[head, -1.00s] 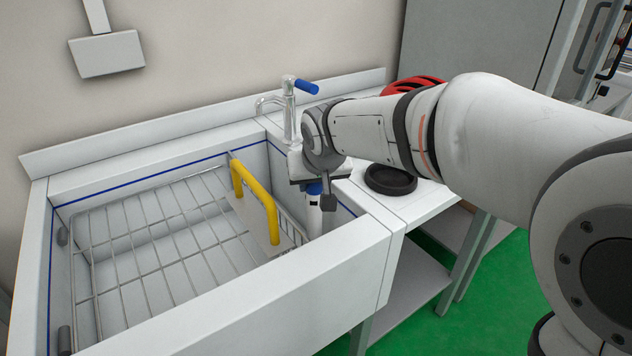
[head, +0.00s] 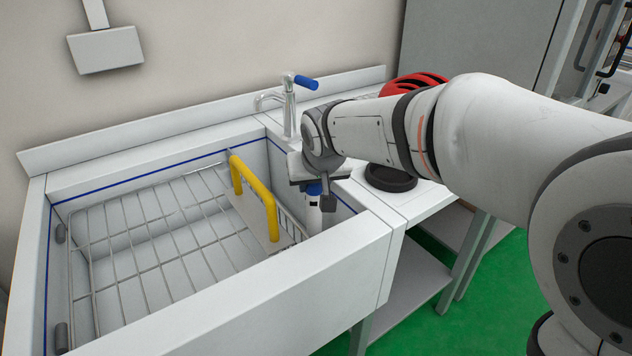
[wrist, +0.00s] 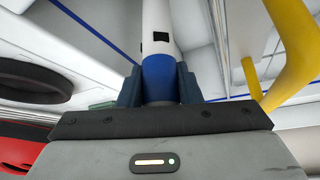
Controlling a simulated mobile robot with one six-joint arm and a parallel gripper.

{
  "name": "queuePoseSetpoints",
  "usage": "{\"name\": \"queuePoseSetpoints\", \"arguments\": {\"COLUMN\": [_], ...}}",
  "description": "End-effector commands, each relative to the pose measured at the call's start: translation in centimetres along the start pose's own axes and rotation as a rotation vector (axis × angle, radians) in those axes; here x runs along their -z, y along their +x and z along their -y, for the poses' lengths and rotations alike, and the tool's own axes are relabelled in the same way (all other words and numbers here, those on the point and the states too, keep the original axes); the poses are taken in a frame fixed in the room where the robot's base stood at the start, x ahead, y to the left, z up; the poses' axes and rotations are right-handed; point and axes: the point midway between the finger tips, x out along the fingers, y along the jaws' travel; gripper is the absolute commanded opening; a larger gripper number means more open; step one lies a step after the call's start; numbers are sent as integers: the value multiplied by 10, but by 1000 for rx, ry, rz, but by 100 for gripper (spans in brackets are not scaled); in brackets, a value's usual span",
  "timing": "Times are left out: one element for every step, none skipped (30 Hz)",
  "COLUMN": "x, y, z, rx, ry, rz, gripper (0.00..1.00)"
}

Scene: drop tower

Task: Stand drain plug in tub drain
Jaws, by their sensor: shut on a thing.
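The drain plug is an upright white tube (head: 314,217) with a blue band near its top. My gripper (head: 315,189) is shut on that blue band, inside the right end of the white tub (head: 250,300). In the wrist view, both fingers of my gripper (wrist: 160,85) press on the blue band, and the white tube (wrist: 157,25) extends away with a small dark square on it. The tub's front wall hides the plug's lower end in the head view. The drain is hidden, so I cannot tell whether the plug is in it.
A wire rack (head: 150,235) fills the tub's left and middle. A yellow handle (head: 255,195) rises close left of the plug. A tap (head: 289,105) stands behind my gripper. A black round dish (head: 390,178) and a red item (head: 412,83) lie on the right counter.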

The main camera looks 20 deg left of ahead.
Motion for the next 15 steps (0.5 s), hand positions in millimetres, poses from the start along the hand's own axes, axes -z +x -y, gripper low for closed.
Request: {"name": "queuePoseSetpoints", "arguments": {"x": [0, 0, 0, 0, 0, 0, 0, 0, -1, -1, -1, 0, 0, 0, 0], "y": [0, 0, 0, 0, 0, 0, 0, 0, 1, 0, 0, -2, -3, -6, -9], "z": [0, 0, 0, 0, 0, 0, 0, 0, 0, 0, 0, 0, 0, 0, 0], "rx": [0, 0, 0, 0, 0, 0, 0, 0, 0, 0, 0, 0, 0, 0, 0], "ry": [0, 0, 0, 0, 0, 0, 0, 0, 0, 0, 0, 0, 0, 0, 0], "rz": [-2, -2, -2, -2, -2, -1, -1, -1, 1, 1, 1, 1, 1, 0, 0], "gripper": [32, 34, 38, 40, 40, 40, 40, 40, 40, 40, 40, 40, 40, 40, 40]}}
